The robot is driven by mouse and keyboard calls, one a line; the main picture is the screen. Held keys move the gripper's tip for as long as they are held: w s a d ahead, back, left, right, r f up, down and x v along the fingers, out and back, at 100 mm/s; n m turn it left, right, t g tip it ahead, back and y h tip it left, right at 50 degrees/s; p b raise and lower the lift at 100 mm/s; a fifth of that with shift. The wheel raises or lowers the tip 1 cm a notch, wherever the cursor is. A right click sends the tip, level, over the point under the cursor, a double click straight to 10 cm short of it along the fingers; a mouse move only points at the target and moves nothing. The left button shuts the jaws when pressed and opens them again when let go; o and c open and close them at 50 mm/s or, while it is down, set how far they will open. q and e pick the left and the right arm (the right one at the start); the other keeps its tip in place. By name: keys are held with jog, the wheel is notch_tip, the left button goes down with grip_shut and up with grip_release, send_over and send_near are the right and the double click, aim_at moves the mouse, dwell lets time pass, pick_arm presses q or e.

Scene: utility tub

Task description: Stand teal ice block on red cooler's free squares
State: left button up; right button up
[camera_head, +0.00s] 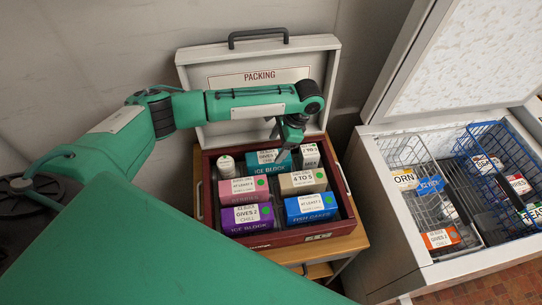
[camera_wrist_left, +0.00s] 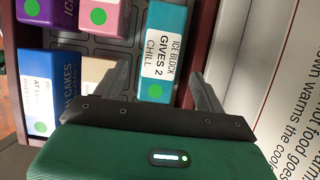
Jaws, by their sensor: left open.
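The teal ice block (camera_head: 266,166), labelled "GIVES 2 CHILL", stands in the back row of the red cooler (camera_head: 290,237). My left gripper (camera_head: 292,138) is over the back of the cooler, beside the block's right part in the head view. In the left wrist view the teal ice block (camera_wrist_left: 166,25) shows between the two spread fingers of my left gripper (camera_wrist_left: 165,90). The gripper is open, with gaps on both sides of the block. My right gripper is not in view.
The cooler also holds a pink box (camera_head: 243,196), a purple ice block (camera_head: 246,226), a beige box (camera_head: 303,189), a blue fish cakes box (camera_head: 312,214) and white items. Its lid (camera_head: 215,82) stands open behind. A freezer (camera_head: 380,235) with wire baskets stands right.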

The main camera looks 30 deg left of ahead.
pick_arm(q)
jog(key=v, duration=0.4)
jog(key=shift+r, duration=0.1)
dwell(0.3)
